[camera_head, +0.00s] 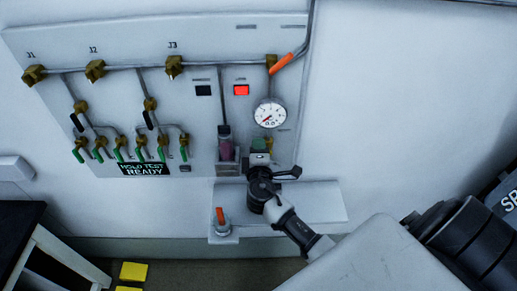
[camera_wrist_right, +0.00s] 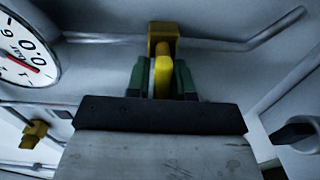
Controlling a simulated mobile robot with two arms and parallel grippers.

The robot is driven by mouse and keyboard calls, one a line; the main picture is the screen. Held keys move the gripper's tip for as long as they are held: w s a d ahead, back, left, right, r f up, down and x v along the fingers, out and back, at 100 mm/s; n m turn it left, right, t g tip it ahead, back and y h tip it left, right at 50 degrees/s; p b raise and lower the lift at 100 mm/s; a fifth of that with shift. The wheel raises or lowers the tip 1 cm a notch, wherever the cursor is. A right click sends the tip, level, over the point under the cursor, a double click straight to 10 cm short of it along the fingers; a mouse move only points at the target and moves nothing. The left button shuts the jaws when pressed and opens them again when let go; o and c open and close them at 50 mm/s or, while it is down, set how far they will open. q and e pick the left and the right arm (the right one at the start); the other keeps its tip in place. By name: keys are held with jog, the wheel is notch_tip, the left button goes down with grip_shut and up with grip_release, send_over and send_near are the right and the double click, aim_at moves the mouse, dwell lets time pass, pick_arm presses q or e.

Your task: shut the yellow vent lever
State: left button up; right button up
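The yellow vent lever (camera_wrist_right: 163,75) shows in the right wrist view, hanging from a brass valve body (camera_wrist_right: 164,38) toward my palm. My right gripper (camera_wrist_right: 161,76) has its two green fingers close on either side of the lever. They look shut on it, though a thin pale strip shows at its left side. In the head view my right gripper (camera_head: 259,146) is against the panel, below the round gauge (camera_head: 270,114). The yellow lever cannot be made out there, as the gripper covers that spot. My left gripper is not in view.
An orange lever (camera_head: 288,64) sits above the gauge, and an orange-handled valve (camera_head: 221,218) stands on the low ledge (camera_head: 322,203). Green-handled valves (camera_head: 120,155) line the panel's left. A red indicator (camera_head: 241,90) is lit. A dark table (camera_head: 25,232) stands at lower left.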

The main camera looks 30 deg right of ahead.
jog(key=shift+o, duration=1.2)
jog(key=b+v, duration=0.3)
jog(key=v, duration=0.8)
jog(key=shift+b, duration=0.3)
jog(key=shift+d, duration=0.1)
